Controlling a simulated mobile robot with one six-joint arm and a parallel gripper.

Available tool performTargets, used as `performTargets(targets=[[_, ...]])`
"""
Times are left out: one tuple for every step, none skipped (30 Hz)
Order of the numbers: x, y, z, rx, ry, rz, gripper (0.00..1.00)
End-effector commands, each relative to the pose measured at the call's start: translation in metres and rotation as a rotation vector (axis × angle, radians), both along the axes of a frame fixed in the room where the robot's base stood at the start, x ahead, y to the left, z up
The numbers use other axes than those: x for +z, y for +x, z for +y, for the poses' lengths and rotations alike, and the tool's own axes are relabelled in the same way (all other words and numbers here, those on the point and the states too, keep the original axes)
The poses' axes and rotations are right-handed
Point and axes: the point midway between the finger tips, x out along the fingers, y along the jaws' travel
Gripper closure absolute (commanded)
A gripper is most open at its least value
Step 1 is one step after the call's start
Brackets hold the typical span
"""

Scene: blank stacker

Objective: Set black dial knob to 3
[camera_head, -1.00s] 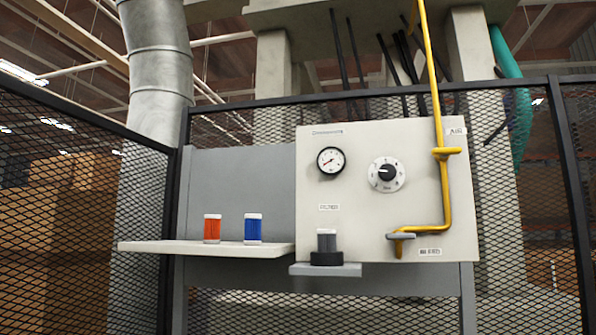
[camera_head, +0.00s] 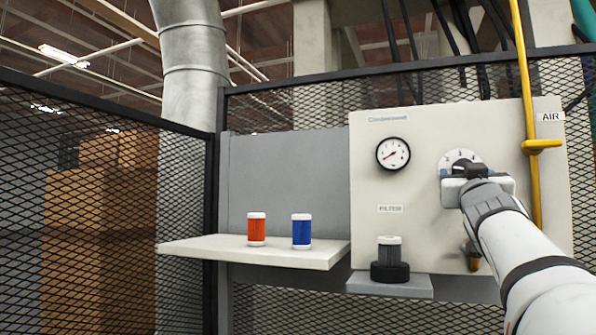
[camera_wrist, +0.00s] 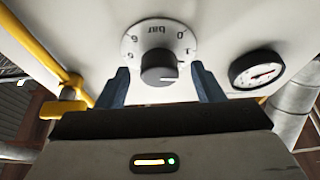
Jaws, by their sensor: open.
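The black dial knob (camera_wrist: 158,66) sits at the centre of a round white scale plate (camera_wrist: 148,36) marked "bar", upside down in the wrist view. A pale pointer mark on the knob points to the right there, toward the low-number side; its exact reading is unclear. My gripper (camera_wrist: 159,70) is open, with one dark finger on each side of the knob and visible gaps between. In the head view my gripper (camera_head: 478,188) is in front of the dial plate (camera_head: 450,158) and hides its lower right part and most of the knob.
A pressure gauge (camera_head: 393,154) is left of the dial. A yellow pipe (camera_head: 530,100) runs down on its right, close to my arm. Red (camera_head: 256,230) and blue (camera_head: 301,232) canisters stand on a shelf (camera_head: 215,250). A grey filter (camera_head: 389,252) sits in a black holder below.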

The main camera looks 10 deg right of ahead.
Motion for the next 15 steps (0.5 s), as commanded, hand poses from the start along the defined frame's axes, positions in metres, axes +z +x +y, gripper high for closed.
performTargets(targets=[[0.005,0.006,-0.004,0.0,0.001,0.0,0.39],[0.007,0.009,-0.006,0.0,0.001,0.0,0.39],[0.008,0.013,-0.008,0.0,0.001,0.0,0.39],[0.009,0.015,-0.009,0.0,0.001,0.0,0.39],[0.01,0.016,-0.01,0.0,0.001,0.0,0.39],[0.011,0.019,-0.011,-0.001,0.0,0.0,0.39],[0.011,0.02,-0.012,-0.001,0.0,0.0,0.39],[0.011,0.021,-0.013,-0.001,0.0,0.0,0.39],[0.011,0.021,-0.013,-0.001,0.0,0.0,0.39],[0.011,0.021,-0.013,-0.001,0.0,0.0,0.39],[0.011,0.022,-0.013,-0.001,0.0,0.0,0.39],[0.011,0.022,-0.013,-0.001,0.0,0.0,0.39],[0.011,0.021,-0.013,-0.001,0.0,0.0,0.39],[0.011,0.021,-0.013,-0.001,0.0,0.0,0.39],[0.011,0.021,-0.013,-0.001,0.0,0.0,0.39]])
